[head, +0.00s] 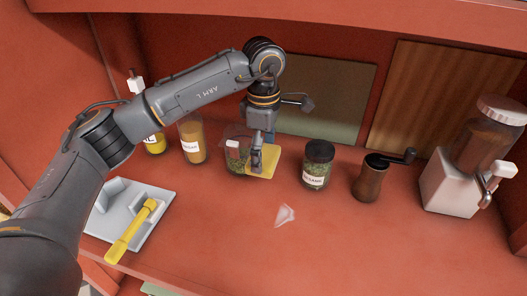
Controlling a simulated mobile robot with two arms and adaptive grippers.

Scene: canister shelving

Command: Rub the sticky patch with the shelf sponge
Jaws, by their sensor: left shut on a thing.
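My left gripper (257,158) comes in from the left and is shut on a flat yellow sponge (264,170). A small pale, whitish patch (284,214) lies on the red shelf surface (350,240), in front of and slightly right of the sponge. The sponge and the patch are apart in the picture. My right gripper is not in view.
A black-lidded herb jar (318,165), a pepper mill (371,179) and a grinder (455,180) stand right. An orange jar (192,140) and a grey tray (155,222) with a yellow scoop (130,234) are left. The front centre is clear.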

